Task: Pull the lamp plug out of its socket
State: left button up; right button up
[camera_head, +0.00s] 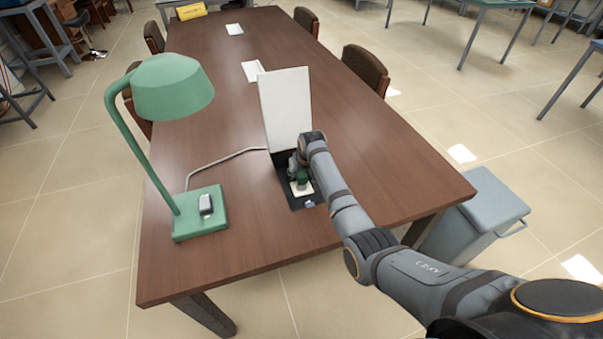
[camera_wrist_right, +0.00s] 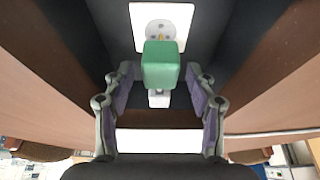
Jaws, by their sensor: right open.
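The green lamp plug (camera_wrist_right: 160,66) is in the middle of the right wrist view, in front of the white socket plate (camera_wrist_right: 160,28). In the head view the plug (camera_head: 301,179) shows small, over the white plate (camera_head: 303,189) in the dark recessed table box (camera_head: 287,197). My right gripper (camera_wrist_right: 160,88) is open, with one finger on each side of the plug and gaps visible. My right arm partly hides the gripper (camera_head: 298,168) and box in the head view. My left gripper is not in view.
The green desk lamp (camera_head: 175,90) stands left of the box; its pale cord (camera_head: 225,158) runs toward the box. The box's raised white lid (camera_head: 286,108) stands behind the gripper. The brown table (camera_head: 390,160) is clear to the right. A grey bin (camera_head: 485,205) stands beside it.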

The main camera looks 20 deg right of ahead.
jog(key=v, duration=1.2)
